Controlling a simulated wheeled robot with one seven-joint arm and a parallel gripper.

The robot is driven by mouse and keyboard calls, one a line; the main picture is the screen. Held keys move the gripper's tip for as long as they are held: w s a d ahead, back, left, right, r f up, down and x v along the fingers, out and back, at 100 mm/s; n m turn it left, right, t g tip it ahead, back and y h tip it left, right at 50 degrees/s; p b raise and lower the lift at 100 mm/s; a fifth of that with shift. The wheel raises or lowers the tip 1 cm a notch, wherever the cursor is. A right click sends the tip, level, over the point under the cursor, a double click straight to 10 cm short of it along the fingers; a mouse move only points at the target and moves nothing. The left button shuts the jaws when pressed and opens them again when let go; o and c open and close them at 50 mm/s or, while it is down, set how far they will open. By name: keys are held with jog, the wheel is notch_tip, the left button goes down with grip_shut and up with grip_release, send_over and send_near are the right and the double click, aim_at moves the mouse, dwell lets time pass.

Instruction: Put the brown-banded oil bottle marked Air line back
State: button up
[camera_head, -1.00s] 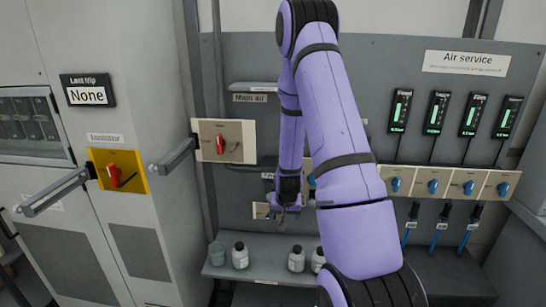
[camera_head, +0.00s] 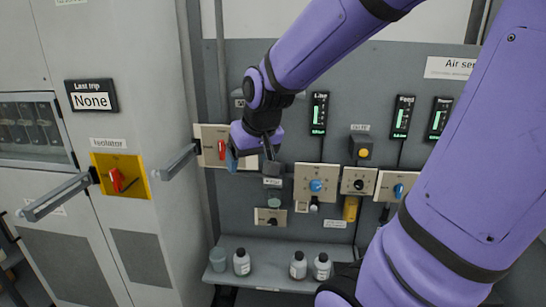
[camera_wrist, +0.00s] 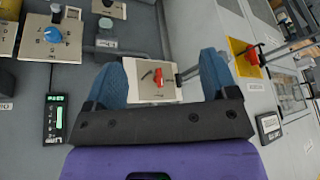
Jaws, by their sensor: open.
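Three small white bottles with dark caps stand upright on the low shelf (camera_head: 275,257) in the head view: one at left (camera_head: 242,263), one in the middle (camera_head: 298,266) and one at right (camera_head: 321,267). Their band colours and the Air line marking are too small to tell apart. My gripper (camera_head: 234,160) is raised well above the shelf, in front of the panel with a red switch. In the wrist view my gripper (camera_wrist: 162,72) has its two blue pads wide apart with nothing between them. The panel with the red switch (camera_wrist: 158,83) shows beyond the pads.
A grey cup (camera_head: 218,259) stands at the shelf's left end. The yellow isolator panel (camera_head: 120,176) and cabinet handles (camera_head: 180,161) stick out at left. Wall panels with a blue knob (camera_head: 316,186) and a black knob (camera_head: 358,183) are above the shelf.

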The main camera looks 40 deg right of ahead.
jog(key=s+a+r+n, duration=0.1)
jog(key=s+a+r, duration=0.1)
jog(key=s, duration=0.4)
jog(key=s+a+r+n, duration=0.1)
jog(key=s+a+r, duration=0.2)
jog(key=s, duration=0.4)
jog(key=shift+s+a+r+n+y, duration=0.2)
jog(key=shift+r+n+y, duration=0.1)
jog(key=shift+r, duration=0.5)
jog(key=shift+w, duration=0.1)
